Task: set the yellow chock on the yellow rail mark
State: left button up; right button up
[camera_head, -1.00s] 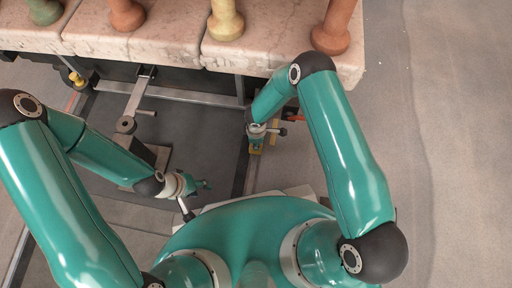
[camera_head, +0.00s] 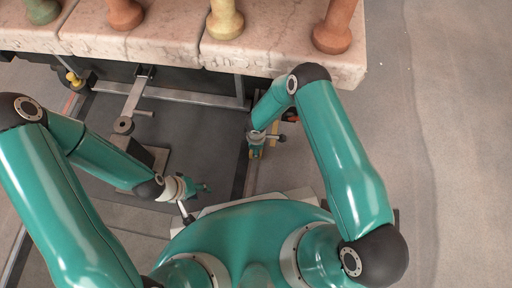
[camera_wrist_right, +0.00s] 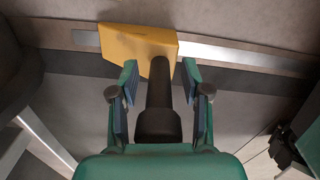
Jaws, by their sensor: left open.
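The yellow chock (camera_wrist_right: 138,46) is a wedge-like block with a dark upright handle (camera_wrist_right: 158,100). In the right wrist view it sits at the far side of my right gripper (camera_wrist_right: 160,72), against a pale metal rail (camera_wrist_right: 235,54). The fingers stand on either side of the handle, with a gap visible on both sides. In the head view my right gripper (camera_head: 256,146) is low beside the rail, largely covering the chock. My left gripper (camera_head: 200,188) is open and empty at the lower left. I cannot make out the yellow rail mark for certain; a small tan-yellow strip (camera_head: 274,130) shows beside the right gripper.
The floor at right is clear.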

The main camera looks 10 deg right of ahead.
jog(key=shift+r, duration=0.1)
jog(key=shift+r, duration=0.2)
notch_tip(320, 180, up, 11)
jog(key=p, duration=0.4)
jog(key=shift+s+p, duration=0.1)
jog(key=shift+p, duration=0.3)
jog(key=shift+s+r, duration=0.2)
jog(key=shift+r, duration=0.05)
jog(key=s+d+r+m+y, duration=0.1)
jog(key=s+r+m+y, duration=0.1)
jog(key=s+r+m, duration=0.2)
jog(key=s+d+r+m+y, duration=0.1)
jog(key=s+r+m, duration=0.3)
jog(key=s+m, duration=0.7)
jog(key=m+y, duration=0.1)
jog(key=m, duration=0.1)
jog(key=shift+s+d+m, duration=0.25)
jog(key=shift+d+m, duration=0.05)
jog(key=shift+d, duration=0.1)
